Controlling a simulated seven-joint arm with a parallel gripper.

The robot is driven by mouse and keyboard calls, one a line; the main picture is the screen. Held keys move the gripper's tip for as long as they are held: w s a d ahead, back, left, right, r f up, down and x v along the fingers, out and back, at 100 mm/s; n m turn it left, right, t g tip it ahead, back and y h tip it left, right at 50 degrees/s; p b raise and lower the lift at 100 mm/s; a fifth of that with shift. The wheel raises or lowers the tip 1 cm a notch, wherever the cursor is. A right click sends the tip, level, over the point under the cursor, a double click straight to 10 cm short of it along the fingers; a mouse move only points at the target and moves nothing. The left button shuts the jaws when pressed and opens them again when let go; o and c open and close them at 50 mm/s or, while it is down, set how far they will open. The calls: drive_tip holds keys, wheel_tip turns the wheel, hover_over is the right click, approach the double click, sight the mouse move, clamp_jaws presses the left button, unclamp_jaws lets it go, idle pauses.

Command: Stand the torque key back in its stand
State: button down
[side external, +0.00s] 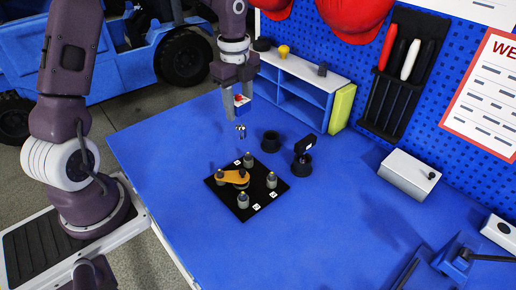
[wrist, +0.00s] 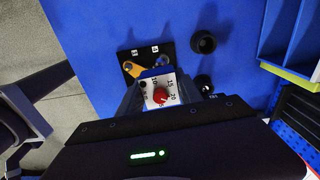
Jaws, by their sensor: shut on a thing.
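My gripper (side external: 238,112) is shut on the torque key (side external: 241,101), which has a blue body and a white dial face with numbers and a red knob. The dial also shows in the wrist view (wrist: 160,93). A metal socket end (side external: 240,130) hangs below the fingers, in the air above the far side of the black plate. An empty round black cup (side external: 270,141), which looks like the stand, is on the blue table to the right of the key; it also shows in the wrist view (wrist: 203,42). The key is apart from it and looks roughly upright.
The black plate (side external: 247,211) carries several grey posts and an orange lever (side external: 233,177). A second black holder (side external: 302,165) with a black tool (side external: 306,146) stands near the cup. A blue shelf (side external: 290,89) is behind, a white box (side external: 408,174) right. The front table is clear.

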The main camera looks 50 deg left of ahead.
drive_tip(key=w, duration=1.2)
wheel_tip(320, 180, down, 10)
drive_tip(key=shift+w+a+f+m, duration=0.2)
drive_tip(key=shift+w+a+m, duration=0.05)
drive_tip(key=shift+a+m, duration=0.15)
drive_tip(key=shift+f, duration=0.3)
drive_tip(key=shift+d+f, duration=0.1)
drive_tip(key=shift+f, duration=0.2)
drive_tip(key=c, duration=0.8)
unclamp_jaws()
wheel_tip(320, 180, up, 13)
drive_tip(key=shift+r, duration=0.2)
